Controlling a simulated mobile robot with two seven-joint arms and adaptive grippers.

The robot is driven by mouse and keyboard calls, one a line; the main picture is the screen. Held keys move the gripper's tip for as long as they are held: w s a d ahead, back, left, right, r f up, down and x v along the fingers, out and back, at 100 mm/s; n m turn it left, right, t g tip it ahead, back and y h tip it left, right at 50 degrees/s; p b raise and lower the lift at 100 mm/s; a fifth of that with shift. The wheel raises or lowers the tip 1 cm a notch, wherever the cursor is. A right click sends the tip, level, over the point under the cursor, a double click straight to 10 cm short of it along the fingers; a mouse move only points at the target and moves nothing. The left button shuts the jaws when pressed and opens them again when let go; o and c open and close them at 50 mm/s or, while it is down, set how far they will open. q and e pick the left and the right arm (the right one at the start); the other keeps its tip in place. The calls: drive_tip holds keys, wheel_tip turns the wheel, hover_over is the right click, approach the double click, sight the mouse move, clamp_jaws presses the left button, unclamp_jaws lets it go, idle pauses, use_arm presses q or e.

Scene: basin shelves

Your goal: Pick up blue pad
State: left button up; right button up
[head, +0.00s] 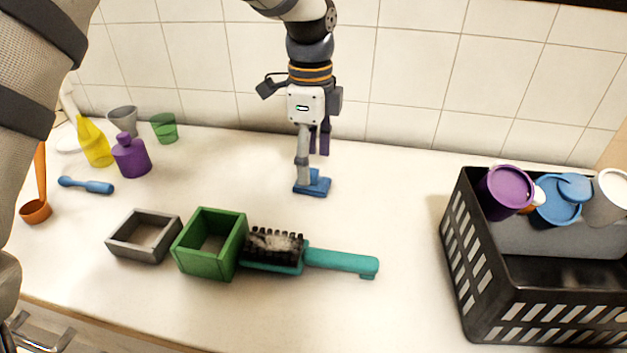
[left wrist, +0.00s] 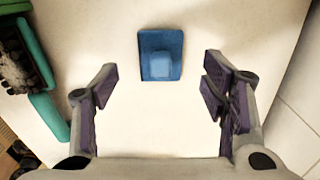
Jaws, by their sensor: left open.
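The blue pad (head: 318,184) lies flat on the white counter in the middle of the head view. It has a raised block on top and shows whole in the left wrist view (left wrist: 160,55), near the top centre. My left gripper (head: 313,168) points down just above and beside the pad, and the near finger overlaps part of it in the head view. In the left wrist view the purple-lined fingers (left wrist: 159,85) are spread wide and empty, one to each side, with the pad ahead of the space between them. My right gripper is out of view.
A teal-handled brush (head: 340,261), a green box (head: 190,258) and a grey box (head: 128,250) stand in front. A black crate (head: 478,285) with cups is at right. Bottles, cups and a blue tool (head: 87,185) are at left. A tiled wall (head: 415,60) closes the back.

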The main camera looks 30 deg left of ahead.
sight(312, 170)
use_arm(q)
wheel_tip(312, 170, down, 4)
drive_tip(key=shift+d+r, duration=0.1)
drive_tip(key=shift+r, duration=0.15)
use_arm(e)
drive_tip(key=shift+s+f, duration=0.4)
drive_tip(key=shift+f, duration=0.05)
use_arm(q)
drive_tip(key=shift+r, duration=0.1)
drive_tip(key=shift+c, duration=0.3)
drive_tip(key=c, duration=1)
drive_tip(key=shift+o, duration=0.2)
